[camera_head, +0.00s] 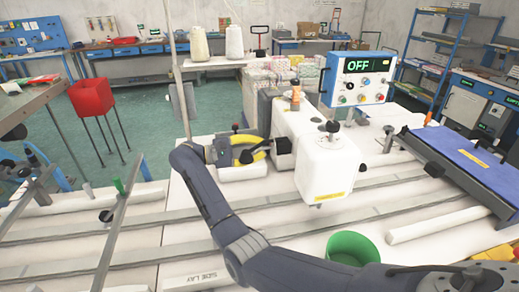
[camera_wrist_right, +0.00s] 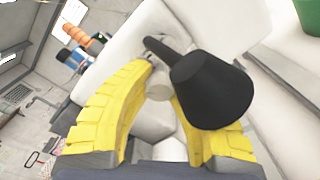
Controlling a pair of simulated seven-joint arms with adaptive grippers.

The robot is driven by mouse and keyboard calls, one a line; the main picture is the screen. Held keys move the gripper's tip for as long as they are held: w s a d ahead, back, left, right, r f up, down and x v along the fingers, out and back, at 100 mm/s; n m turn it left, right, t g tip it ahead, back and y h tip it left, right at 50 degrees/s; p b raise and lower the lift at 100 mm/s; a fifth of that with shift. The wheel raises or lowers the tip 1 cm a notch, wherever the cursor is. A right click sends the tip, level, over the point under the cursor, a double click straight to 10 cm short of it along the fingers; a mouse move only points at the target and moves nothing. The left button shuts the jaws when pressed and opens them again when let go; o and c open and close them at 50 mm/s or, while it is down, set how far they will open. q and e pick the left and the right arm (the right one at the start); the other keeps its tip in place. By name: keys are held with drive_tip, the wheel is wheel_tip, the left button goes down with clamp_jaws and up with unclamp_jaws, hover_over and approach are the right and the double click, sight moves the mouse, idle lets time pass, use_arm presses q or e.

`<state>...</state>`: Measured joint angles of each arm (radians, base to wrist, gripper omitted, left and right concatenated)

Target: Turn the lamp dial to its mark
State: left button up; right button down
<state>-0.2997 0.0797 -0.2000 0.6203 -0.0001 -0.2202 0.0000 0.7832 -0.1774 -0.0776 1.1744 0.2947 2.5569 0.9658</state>
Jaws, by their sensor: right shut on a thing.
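My right gripper (camera_head: 262,148) is at the left side of the white sewing machine (camera_head: 322,155), its yellow fingers beside a black lamp head (camera_head: 283,145). In the right wrist view the yellow fingers (camera_wrist_right: 168,92) are closed around a small pale round knob (camera_wrist_right: 160,90), which looks like the lamp dial. The black cone-shaped lamp head (camera_wrist_right: 212,88) on its dark stem stands in front and hides the right fingertip. I cannot make out a mark on the dial. My left gripper is not in view.
A control box (camera_head: 359,80) behind the machine reads OFF. A green bowl (camera_head: 352,247) stands on the white table near my right arm. A blue-topped unit (camera_head: 465,150) is at the right. A red bin (camera_head: 91,97) stands at the left.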

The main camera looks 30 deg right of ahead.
idle(0.4)
drive_tip(key=shift+m, duration=1.5)
drive_tip(key=c, duration=1.1)
unclamp_jaws()
drive_tip(key=shift+a, duration=0.15)
drive_tip(key=shift+v, duration=3.7)
